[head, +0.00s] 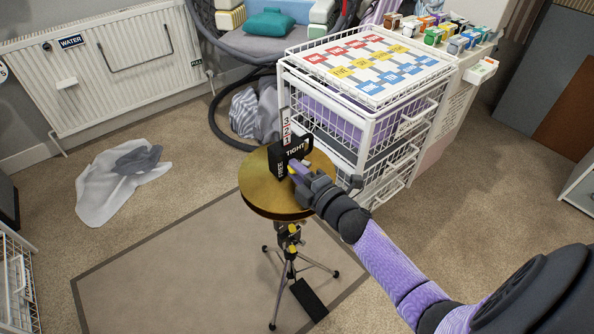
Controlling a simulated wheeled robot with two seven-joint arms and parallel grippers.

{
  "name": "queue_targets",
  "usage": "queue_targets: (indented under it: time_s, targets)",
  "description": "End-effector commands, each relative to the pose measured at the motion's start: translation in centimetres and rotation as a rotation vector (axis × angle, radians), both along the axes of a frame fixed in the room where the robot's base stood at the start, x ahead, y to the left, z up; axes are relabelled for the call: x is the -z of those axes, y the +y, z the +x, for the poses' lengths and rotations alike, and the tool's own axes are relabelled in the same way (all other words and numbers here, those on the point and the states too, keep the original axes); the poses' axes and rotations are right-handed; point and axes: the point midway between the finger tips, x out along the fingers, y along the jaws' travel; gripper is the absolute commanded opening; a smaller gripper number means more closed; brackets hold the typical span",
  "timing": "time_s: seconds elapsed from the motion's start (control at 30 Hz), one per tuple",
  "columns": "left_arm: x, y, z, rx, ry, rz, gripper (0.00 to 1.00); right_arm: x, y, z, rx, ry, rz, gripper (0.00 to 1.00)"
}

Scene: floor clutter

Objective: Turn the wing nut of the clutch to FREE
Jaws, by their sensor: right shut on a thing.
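A brass cymbal (258,192) lies flat on top of a tripod stand (289,255) in the middle of the head view. A strip with red numbers (286,128) stands upright behind the block. My right gripper (297,171) reaches in from the lower right, just in front of the block and over the cymbal. It is shut on the wing nut, which its fingers mostly hide. My left gripper is out of view.
A white wire drawer unit (322,110) with a tray of coloured cards (375,62) stands close behind the cymbal on the right. A white cloth (108,195) lies on the floor at left. A radiator (100,75) is behind. The mat (170,265) left of the stand is clear.

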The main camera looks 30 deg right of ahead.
Motion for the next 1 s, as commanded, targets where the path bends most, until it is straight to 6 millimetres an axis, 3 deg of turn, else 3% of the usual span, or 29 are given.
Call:
queue_targets:
  time_s: [0.03, 0.17, 0.43, 0.53, 0.8, 1.0]
  targets:
    - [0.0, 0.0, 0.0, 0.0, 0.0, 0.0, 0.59, -0.1, -0.1, 0.0, 0.003, -0.002, -0.001, 0.26]
    - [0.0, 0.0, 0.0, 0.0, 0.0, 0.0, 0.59, -0.1, -0.1, 0.0, 0.002, -0.002, 0.0, 0.53]
    - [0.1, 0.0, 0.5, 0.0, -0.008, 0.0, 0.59, -0.1, -0.1, 0.0, 0.001, -0.001, 0.0, 0.53]
    - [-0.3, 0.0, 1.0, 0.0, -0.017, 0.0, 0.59, -0.2, -0.1, -0.9, 0.001, -0.001, 0.001, 0.53]
    - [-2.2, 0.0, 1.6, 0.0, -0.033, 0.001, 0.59, -0.4, -0.6, -7.0, 0.003, 0.0, 0.002, 0.53]
    - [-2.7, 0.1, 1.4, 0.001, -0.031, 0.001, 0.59, -0.2, -0.9, -9.7, 0.003, -0.001, 0.0, 0.53]
